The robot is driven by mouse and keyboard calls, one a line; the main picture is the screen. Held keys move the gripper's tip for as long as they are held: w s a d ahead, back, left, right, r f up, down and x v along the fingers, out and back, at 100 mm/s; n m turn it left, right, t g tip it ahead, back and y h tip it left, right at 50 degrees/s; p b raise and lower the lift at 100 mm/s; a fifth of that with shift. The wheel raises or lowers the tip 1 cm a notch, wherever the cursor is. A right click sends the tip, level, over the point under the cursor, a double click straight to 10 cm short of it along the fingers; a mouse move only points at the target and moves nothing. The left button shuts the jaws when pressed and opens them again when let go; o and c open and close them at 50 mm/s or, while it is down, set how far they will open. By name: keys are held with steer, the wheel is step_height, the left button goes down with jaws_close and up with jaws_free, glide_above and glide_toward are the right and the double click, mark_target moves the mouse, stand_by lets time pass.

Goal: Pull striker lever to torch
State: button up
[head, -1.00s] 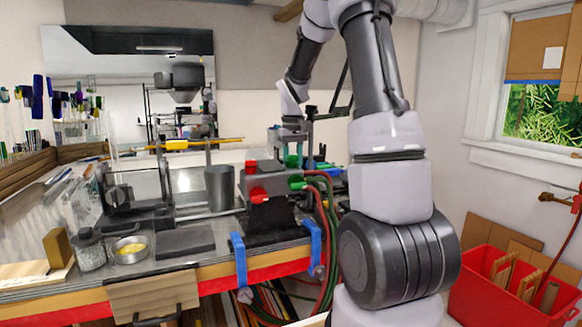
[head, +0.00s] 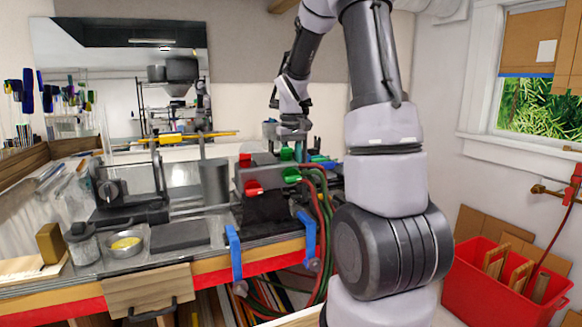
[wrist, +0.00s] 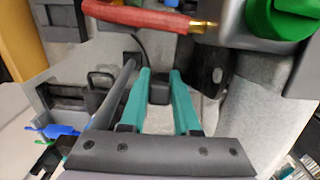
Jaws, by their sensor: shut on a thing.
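The rest of the lever is not clear. In the head view my gripper (head: 287,130) is behind the torch, its fingertips largely hidden.
A red hose with a brass fitting (wrist: 165,18) crosses above the fingertips in the wrist view. A grey rod (wrist: 115,95) runs close left of the left finger. On the bench stand a grey cup (head: 215,182), a steel bowl (head: 126,246) and a jar (head: 82,244).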

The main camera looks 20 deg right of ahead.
steer(key=shift+d, duration=0.1)
steer(key=shift+s+f, duration=0.45)
steer(key=shift+s, duration=0.15)
steer(key=shift+s+f, duration=0.4)
steer(key=shift+s, duration=0.2)
steer(key=shift+s+f, duration=0.1)
